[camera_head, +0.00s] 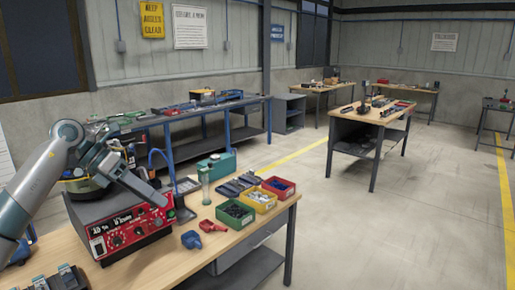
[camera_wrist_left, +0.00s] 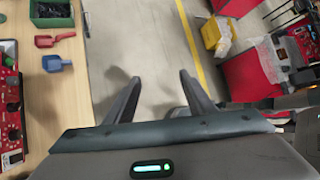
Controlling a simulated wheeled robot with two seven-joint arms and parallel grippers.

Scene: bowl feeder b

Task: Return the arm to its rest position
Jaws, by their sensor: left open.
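My left arm comes in from the left in the head view, bent at a grey joint. The gripper hangs clear of the wooden bench (camera_wrist_left: 65,100), which lies to the left in that view. My right gripper is in neither view.
On the bench (camera_head: 165,262) are a blue scoop (camera_head: 191,240), a red scoop (camera_head: 212,226), a green bin (camera_head: 235,214), a yellow bin (camera_head: 258,200), a red bin (camera_head: 279,187) and a clear cylinder (camera_head: 205,186). Open floor (camera_head: 400,230) lies to the right.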

